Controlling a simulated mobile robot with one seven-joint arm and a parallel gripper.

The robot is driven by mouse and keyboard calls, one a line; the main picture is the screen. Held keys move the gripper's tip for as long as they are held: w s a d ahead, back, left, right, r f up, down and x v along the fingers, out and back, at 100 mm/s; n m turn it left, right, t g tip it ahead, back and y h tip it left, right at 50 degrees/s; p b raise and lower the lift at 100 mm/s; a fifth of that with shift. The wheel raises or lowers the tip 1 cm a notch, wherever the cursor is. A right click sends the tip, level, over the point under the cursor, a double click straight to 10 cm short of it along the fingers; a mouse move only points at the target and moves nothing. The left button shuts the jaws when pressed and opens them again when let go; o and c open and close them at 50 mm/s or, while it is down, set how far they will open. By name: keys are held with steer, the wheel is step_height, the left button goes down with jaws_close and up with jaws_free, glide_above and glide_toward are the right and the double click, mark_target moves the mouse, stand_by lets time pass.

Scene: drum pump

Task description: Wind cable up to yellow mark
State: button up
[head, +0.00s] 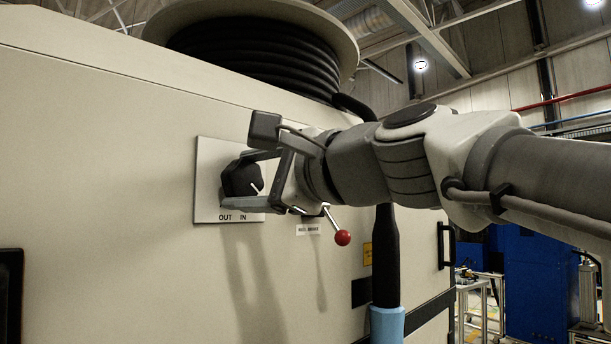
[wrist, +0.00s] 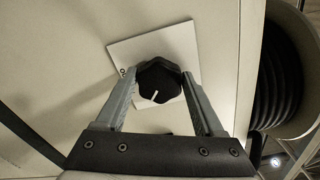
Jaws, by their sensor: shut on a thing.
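A black rotary knob (head: 242,179) sits on a pale plate (head: 208,180) marked OUT and IN on the cabinet front. Its white pointer line points to the lower right in the head view. My gripper (head: 236,185) has one finger above and one below the knob and is shut on it. In the wrist view my gripper (wrist: 160,78) holds the knob (wrist: 158,84) between its two grey fingers. Black cable (head: 255,60) is wound on the reel (head: 346,35) on top. A cable length (head: 386,255) hangs down into a light blue sleeve (head: 386,325). I see no yellow mark on the cable.
A lever with a red ball (head: 342,238) juts out below my wrist, beside a label reading REEL BRAKE (head: 307,230). A yellow sticker (head: 367,254) is on the cabinet (head: 120,200) behind the hanging cable. A black handle (head: 446,245) is at the cabinet's right edge.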

stand_by(0.4)
steer(key=o, duration=1.4)
steer(key=b+v, duration=0.1)
steer(key=v, duration=1.6)
steer(key=shift+s+d, duration=0.15)
steer(key=shift+s, duration=0.05)
steer(key=w+d+f+n+g+h+p, duration=0.1)
steer(key=w+f+n+h, duration=0.2)
steer(key=f, duration=0.8)
steer(key=w+d+f+n+g+h, duration=0.15)
steer(key=f+h, duration=0.25)
steer(key=f, duration=0.7)
steer(key=s+d+f+n+g+h, duration=0.1)
steer(key=s+d+f+n+h, duration=0.1)
steer(key=f, duration=0.4)
steer(key=s+d+f+n+g+h, duration=0.1)
steer(key=s+d+f+n+h, duration=0.1)
steer(key=f, duration=0.5)
steer(key=s+d+f+n+g+h+p, duration=0.1)
steer(key=s+d+f+n+g+h, duration=0.1)
steer(key=d+f+n, duration=0.2)
step_height(320, 180, down, 3)
steer(key=shift+r, duration=0.25)
